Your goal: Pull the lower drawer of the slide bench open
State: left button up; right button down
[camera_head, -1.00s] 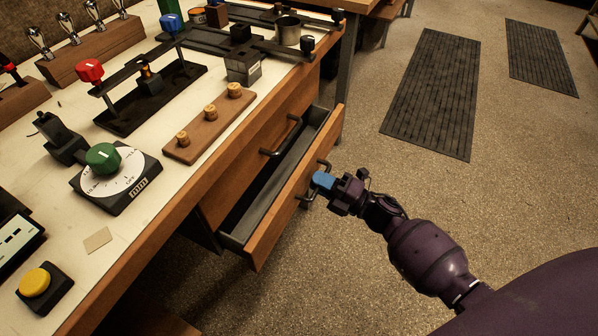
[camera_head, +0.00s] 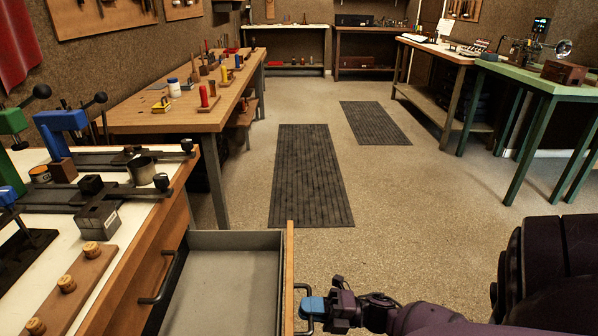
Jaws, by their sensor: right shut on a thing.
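The lower drawer (camera_head: 225,285) of the slide bench is pulled well out, showing an empty grey inside. Its wooden front (camera_head: 288,270) stands well clear of the bench. The drawer's dark handle (camera_head: 299,289) is on the outer face, at the bottom of the picture. My right gripper (camera_head: 310,307), with blue fingertips, is shut on this handle from the right. The slide bench (camera_head: 130,228) is at the left, and a closed upper drawer's handle (camera_head: 162,280) shows on its front. The drawer's near end is cut off by the picture edge. My left gripper is not in view.
Tools, a metal cup (camera_head: 140,170) and a wooden block with corks (camera_head: 68,285) stand on the bench top. A second wooden bench (camera_head: 185,120) is beyond. Floor mats (camera_head: 308,180) lie on open floor. A green table (camera_head: 535,82) stands at the right.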

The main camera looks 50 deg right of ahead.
jog(key=c, duration=1.2)
grip_release()
jog(key=v, duration=1)
jog(key=shift+s+d, duration=0.25)
jog(key=shift+d, duration=0.05)
